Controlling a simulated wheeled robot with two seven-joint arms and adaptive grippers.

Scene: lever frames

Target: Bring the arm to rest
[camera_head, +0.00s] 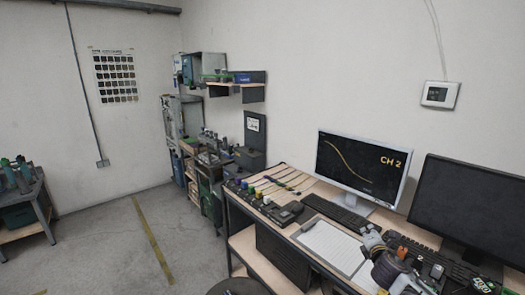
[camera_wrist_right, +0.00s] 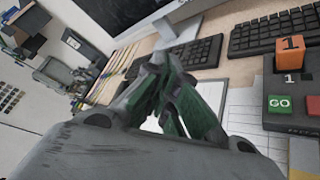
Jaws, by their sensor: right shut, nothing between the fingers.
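My right gripper (camera_head: 372,238) is at the lower right of the head view, above the desk and beside the paper sheets. In the right wrist view its grey and green fingers (camera_wrist_right: 165,70) are together, with nothing between them. The fingers point toward the monitor and keyboard side of the desk. My left gripper does not show in either view.
The desk holds a lit monitor (camera_head: 362,167), a dark monitor (camera_head: 470,212), a keyboard (camera_head: 338,214) and white paper (camera_head: 328,243). The floor (camera_head: 110,250) at left is clear.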

